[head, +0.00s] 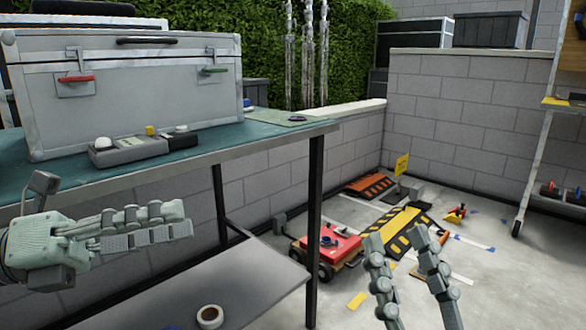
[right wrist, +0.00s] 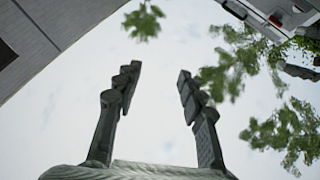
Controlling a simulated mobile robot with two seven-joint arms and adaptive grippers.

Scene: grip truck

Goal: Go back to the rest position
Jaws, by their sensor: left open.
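My left gripper (head: 184,220) is at the left of the head view, in front of the workbench's front edge, with its fingers pointing right. Its fingers overlap from this side, but it is open and I see nothing held. My right gripper (head: 397,237) is at the bottom right of the head view, fingers pointing up. The right wrist view also shows this gripper (right wrist: 158,76), its two fingers spread apart with only sky and leaves behind them. The task names no object.
A workbench (head: 285,132) carries a large grey case (head: 120,105) and a small control box (head: 125,153). A tape roll (head: 210,316) lies on its lower shelf (head: 255,285). A red cart (head: 330,247) and a yellow-black ramp (head: 405,228) stand on the floor. A shelf rack (head: 536,150) stands right.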

